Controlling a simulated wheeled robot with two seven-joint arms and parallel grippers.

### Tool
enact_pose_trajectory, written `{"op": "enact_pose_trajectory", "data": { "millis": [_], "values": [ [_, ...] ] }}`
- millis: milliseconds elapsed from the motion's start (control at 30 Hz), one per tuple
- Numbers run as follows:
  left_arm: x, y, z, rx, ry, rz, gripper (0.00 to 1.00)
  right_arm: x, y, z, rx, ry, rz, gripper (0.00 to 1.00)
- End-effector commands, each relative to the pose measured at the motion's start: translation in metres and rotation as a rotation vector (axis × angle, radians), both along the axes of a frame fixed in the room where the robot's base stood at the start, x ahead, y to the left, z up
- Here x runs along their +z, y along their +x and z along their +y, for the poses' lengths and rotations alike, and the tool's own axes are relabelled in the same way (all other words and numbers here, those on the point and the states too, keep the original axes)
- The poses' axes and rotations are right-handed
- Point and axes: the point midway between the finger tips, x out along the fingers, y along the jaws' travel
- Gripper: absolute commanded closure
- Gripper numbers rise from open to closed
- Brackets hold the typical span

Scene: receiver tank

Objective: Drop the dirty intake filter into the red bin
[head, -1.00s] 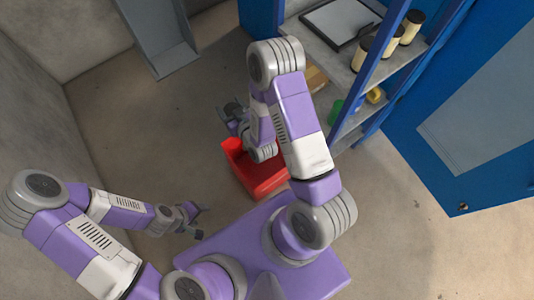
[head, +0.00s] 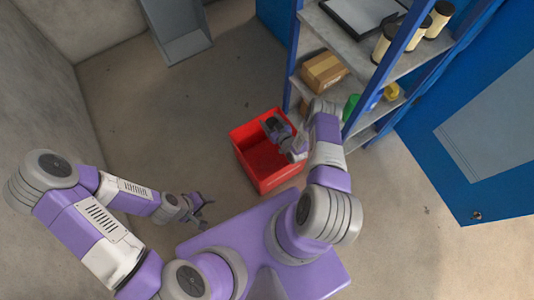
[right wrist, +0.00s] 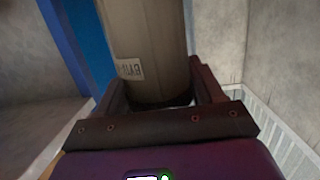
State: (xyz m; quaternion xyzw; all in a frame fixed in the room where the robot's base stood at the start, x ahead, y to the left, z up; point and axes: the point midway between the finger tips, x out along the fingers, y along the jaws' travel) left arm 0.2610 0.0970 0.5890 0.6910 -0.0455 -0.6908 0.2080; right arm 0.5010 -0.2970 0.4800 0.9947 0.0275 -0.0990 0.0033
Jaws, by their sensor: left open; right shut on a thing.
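The red bin (head: 262,182) stands on the floor at the middle of the head view, in front of the shelf. My right gripper (head: 271,120) is over the bin's back part in that view. In the right wrist view, my right gripper (right wrist: 165,98) is shut on the dirty intake filter (right wrist: 148,45), a grey-brown cylinder with a small printed label. The filter cannot be made out in the head view. My left gripper (head: 206,205) is open and empty, left of the bin and apart from it.
A blue shelf unit (head: 300,55) stands right of the bin. It carries several cream cylinders (head: 412,32) with dark ends, a black-framed panel (head: 362,10), a cardboard box (head: 323,70) and a yellow item (head: 391,91). A blue door (head: 480,130) is at right. Floor left of the bin is clear.

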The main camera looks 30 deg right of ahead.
Motion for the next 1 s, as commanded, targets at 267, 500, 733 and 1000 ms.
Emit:
{"op": "enact_pose_trajectory", "data": {
  "millis": [267, 500, 733, 1000],
  "values": [
    [-0.029, 0.0, 0.0, 0.0, 0.0, 0.0, 0.35, -0.034, 0.0, 0.0, 0.0, 0.0, -0.001, 0.68],
    [-0.045, 0.0, 0.0, 0.0, 0.0, 0.0, 0.35, -0.054, 0.0, 0.0, 0.0, 0.0, 0.0, 0.68],
    [-0.044, 0.0, 0.0, 0.0, 0.0, 0.0, 0.35, -0.053, 0.0, 0.0, 0.0, 0.0, 0.0, 0.68],
    [-0.044, 0.0, 0.0, 0.0, 0.0, 0.0, 0.35, -0.053, 0.0, 0.0, 0.0, 0.0, 0.0, 0.04]
  ]
}}
